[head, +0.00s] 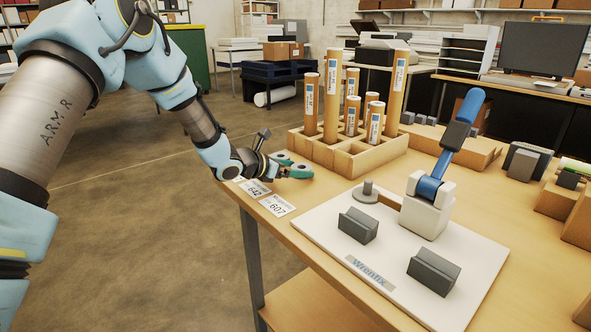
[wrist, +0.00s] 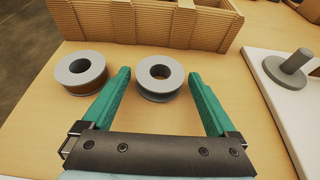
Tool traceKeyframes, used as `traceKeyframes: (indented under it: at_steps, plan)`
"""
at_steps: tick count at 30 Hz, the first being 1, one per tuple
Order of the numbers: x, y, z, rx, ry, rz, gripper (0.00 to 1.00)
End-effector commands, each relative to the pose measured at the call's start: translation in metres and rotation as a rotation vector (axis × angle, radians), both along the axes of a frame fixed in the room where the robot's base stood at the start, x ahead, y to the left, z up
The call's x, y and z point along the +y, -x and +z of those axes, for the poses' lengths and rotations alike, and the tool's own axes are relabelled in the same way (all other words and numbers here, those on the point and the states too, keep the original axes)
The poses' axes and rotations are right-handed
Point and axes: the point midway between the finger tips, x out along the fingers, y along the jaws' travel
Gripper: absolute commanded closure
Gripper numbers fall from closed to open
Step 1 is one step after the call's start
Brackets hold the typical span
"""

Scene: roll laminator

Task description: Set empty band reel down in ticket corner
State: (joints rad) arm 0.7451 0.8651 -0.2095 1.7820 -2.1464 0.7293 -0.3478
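Two grey reels with open centres stand on the table in the wrist view. One reel (wrist: 149,93) is between the tips of my gripper's green fingers (wrist: 158,73), with a gap on each side. The other reel (wrist: 68,83) is just outside the left finger. Two white tickets, 642 (head: 255,188) and 607 (head: 277,205), lie at the table's left corner beside my gripper. My gripper is open and empty.
A wooden rack (head: 350,160) of upright cardboard tubes stands just behind my gripper. A white board (head: 330,225) with a blue-handled device (head: 430,205), grey blocks and a round-based post (head: 368,192) lies to the right. Bare table separates the tickets from the board.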

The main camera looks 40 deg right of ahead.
Motion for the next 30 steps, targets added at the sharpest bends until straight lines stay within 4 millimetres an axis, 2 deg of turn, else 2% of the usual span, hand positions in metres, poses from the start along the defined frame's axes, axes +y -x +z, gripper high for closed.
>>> traceKeyframes:
  at_steps: [12,17,24,30]
  plan:
    - [0.0,0.0,0.006,0.0,0.0,0.0,0.0]
    - [0.027,-0.003,0.012,-0.002,-0.001,0.004,0.0]
    - [0.075,-0.006,0.032,-0.002,0.0,0.003,0.0]
    - [0.102,-0.007,0.044,-0.001,0.001,0.002,0.0]
